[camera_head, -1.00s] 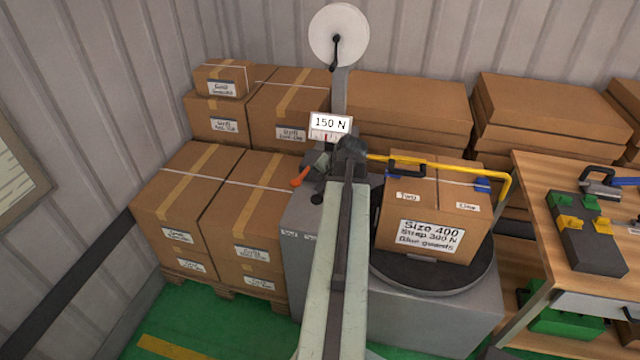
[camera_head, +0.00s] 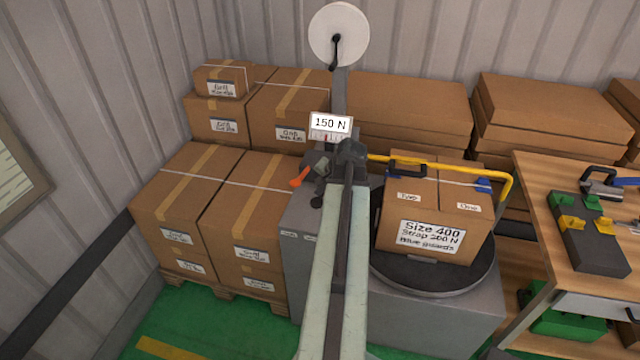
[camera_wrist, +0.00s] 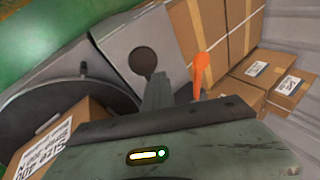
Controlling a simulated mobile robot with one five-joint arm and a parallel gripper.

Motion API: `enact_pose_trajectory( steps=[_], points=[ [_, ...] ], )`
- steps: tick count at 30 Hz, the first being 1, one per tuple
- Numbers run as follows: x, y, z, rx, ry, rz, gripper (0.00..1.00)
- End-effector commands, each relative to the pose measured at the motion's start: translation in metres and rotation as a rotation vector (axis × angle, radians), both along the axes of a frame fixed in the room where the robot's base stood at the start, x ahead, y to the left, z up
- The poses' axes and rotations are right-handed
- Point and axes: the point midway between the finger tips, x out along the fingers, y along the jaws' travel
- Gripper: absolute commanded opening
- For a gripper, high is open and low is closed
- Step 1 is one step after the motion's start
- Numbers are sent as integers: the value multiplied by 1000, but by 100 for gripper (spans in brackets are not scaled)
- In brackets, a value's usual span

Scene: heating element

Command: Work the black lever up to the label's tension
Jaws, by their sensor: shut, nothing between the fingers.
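The black lever (camera_head: 317,201) shows as a small dark knob on the front of the grey strapping machine, just left of my arm. In the wrist view its round black knob (camera_wrist: 143,62) stands beyond my gripper, left of the orange lever (camera_wrist: 202,72). The tension display (camera_head: 330,123) reads 150 N. The label (camera_head: 432,238) on the carton on the turntable reads Size 400, a strap tension that is blurred and looks like 200 or 300 N, and blue guards. My gripper (camera_head: 350,152) is shut and empty close to the levers; contact with the black lever cannot be told.
The orange lever (camera_head: 299,178) sits beside the black one. The carton (camera_head: 462,198) stands on the dark turntable (camera_head: 436,285), with a yellow bar (camera_head: 465,168) behind it. Stacked cartons (camera_head: 176,200) stand close on the left. A wooden bench (camera_head: 540,205) is at right.

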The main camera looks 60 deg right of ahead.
Motion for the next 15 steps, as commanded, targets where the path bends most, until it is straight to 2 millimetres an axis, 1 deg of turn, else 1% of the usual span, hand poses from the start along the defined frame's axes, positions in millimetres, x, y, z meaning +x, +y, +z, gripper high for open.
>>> enact_pose_trajectory(
  steps=[1, 15],
  points=[
    [0, 3, -2, 6, 2, 3, 0],
    [-1, 6, -7, 7, 2, 4, 0]
  ],
)
